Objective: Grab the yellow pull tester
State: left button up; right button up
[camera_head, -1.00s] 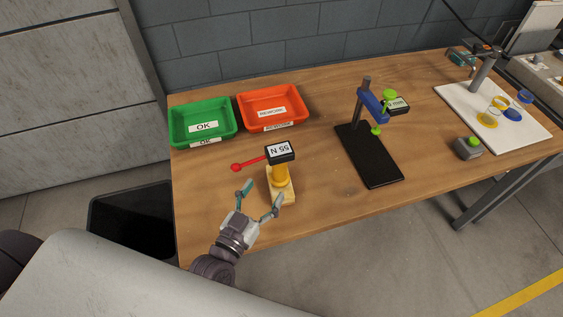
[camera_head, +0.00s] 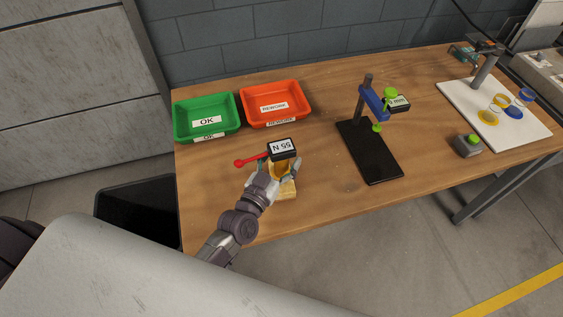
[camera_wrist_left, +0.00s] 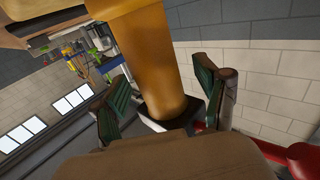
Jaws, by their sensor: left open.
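The yellow pull tester (camera_head: 279,169) stands upright on its pale wooden base (camera_head: 287,190) near the table's front edge. It has a black display head (camera_head: 282,149) reading "55 N" and a red lever pointing left. My left gripper (camera_head: 279,171) is open, with its fingers on either side of the yellow body, which it partly hides. In the left wrist view the yellow column (camera_wrist_left: 150,60) stands between the two green-padded fingers (camera_wrist_left: 163,98). A gap shows beside the left finger; contact at the right one is unclear. My right gripper is not in view.
A green OK tray (camera_head: 207,116) and a red REWORK tray (camera_head: 275,103) stand at the back left. A black stand with a blue arm (camera_head: 370,155) is to the right. A white board (camera_head: 510,128) with coloured rings and a grey button box (camera_head: 467,146) lie farther right. Bare wood surrounds the tester.

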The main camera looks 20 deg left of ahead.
pick_arm(q)
jog(key=c, duration=0.5)
grip_shut()
jog(key=shift+r, duration=0.1)
jog(key=shift+r, duration=0.1)
